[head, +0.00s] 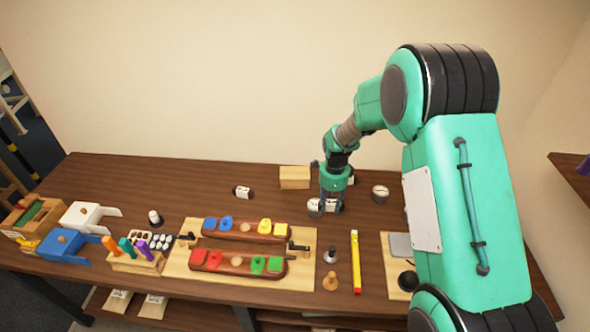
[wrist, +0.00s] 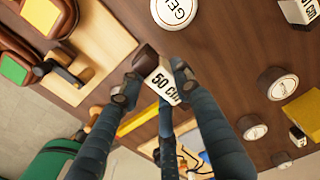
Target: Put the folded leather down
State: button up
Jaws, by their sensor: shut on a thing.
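In the head view my gripper (head: 333,197) is low over the back middle of the table, shut on the leather, which is partly hidden there. I cannot tell whether the leather touches the table.
A round white-topped tin (head: 315,207) stands close left of my gripper, another (head: 380,191) to its right. A wooden block (head: 294,177) is behind. The board (head: 215,272) with two saddle-like brown pieces lies front left. A yellow bar (head: 356,262) lies in front.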

jog(key=w+a+r+p, duration=0.2)
jog(key=w+a+p, duration=0.1)
jog(key=a, duration=0.5)
jog(key=shift+w+m, duration=0.4)
jog(key=shift+w, duration=0.25)
jog(key=shift+w+a, duration=0.1)
jog(key=shift+a, duration=0.05)
jog(key=p, duration=0.1)
send_over(299, 178)
jog(key=shift+f, duration=0.75)
jog(key=shift+f, duration=0.1)
jog(key=shift+f+p, duration=0.3)
jog(key=shift+f, duration=1.35)
jog(key=shift+f, duration=0.15)
